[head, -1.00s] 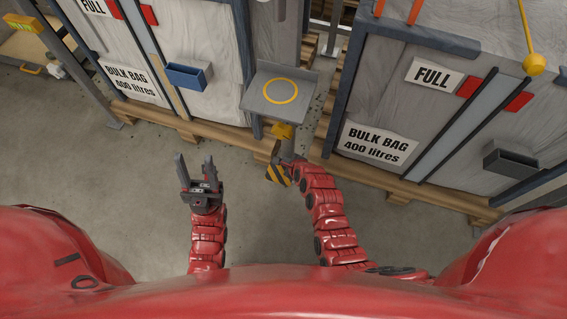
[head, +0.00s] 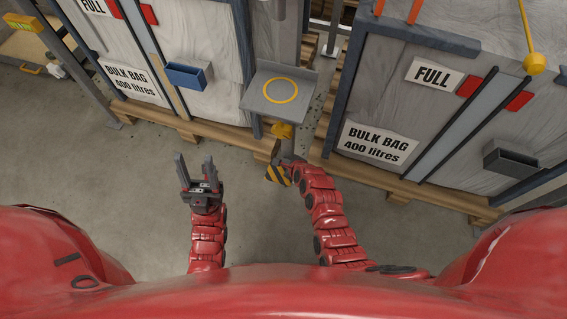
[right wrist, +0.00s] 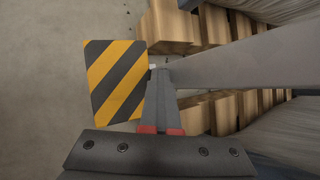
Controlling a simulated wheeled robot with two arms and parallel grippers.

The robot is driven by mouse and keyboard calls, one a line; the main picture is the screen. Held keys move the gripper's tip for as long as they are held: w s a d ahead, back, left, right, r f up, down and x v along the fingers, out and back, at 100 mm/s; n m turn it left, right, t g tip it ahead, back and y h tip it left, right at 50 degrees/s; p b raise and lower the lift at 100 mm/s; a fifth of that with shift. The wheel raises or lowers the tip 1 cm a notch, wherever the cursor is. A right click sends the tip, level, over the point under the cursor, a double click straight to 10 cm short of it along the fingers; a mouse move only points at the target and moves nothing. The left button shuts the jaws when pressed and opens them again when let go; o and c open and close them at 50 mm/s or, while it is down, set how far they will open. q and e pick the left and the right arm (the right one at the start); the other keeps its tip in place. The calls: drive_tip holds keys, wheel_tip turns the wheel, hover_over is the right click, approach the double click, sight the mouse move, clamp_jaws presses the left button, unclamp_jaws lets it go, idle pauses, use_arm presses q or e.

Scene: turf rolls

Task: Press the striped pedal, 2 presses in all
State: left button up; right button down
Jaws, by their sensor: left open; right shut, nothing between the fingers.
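The striped pedal (head: 277,177), yellow and dark grey, is low by the grey post, below the shelf with a yellow ring. It shows in full in the right wrist view (right wrist: 117,80), to the left of the fingers. My right gripper (right wrist: 157,78) is shut and empty, its fingertips overlapping or beside the pedal's right edge. I cannot tell whether they touch it. In the head view the right gripper (head: 275,154) partly hides the pedal's upper part. My left gripper (head: 196,164) is open and empty over bare floor, left of the pedal.
A grey shelf (head: 260,103) with a yellow ring juts from the post above the pedal. Bulk bags in frames stand on wooden pallets (head: 165,122) on both sides. A blue box (head: 184,78) hangs at left. The concrete floor (head: 100,170) at left is clear.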

drive_tip(key=shift+s+f, duration=0.25)
drive_tip(key=shift+f, duration=0.35)
drive_tip(key=shift+s+f, duration=0.2)
drive_tip(key=shift+f, duration=0.4)
idle(0.5)
wheel_tip(320, 180, up, 2)
drive_tip(key=p, duration=0.3)
drive_tip(key=shift+s+a+r, duration=0.1)
drive_tip(key=shift+s+a, duration=0.05)
drive_tip(key=shift+r+p, duration=0.35)
drive_tip(key=shift+r, duration=0.15)
drive_tip(key=shift+w, duration=0.25)
drive_tip(key=shift+r, duration=0.1)
drive_tip(key=shift+w, duration=0.1)
drive_tip(key=shift+r, duration=0.25)
drive_tip(key=r+p, duration=0.5)
drive_tip(key=shift+w+d, duration=0.2)
drive_tip(key=shift+w, duration=0.2)
drive_tip(key=shift+f, duration=0.1)
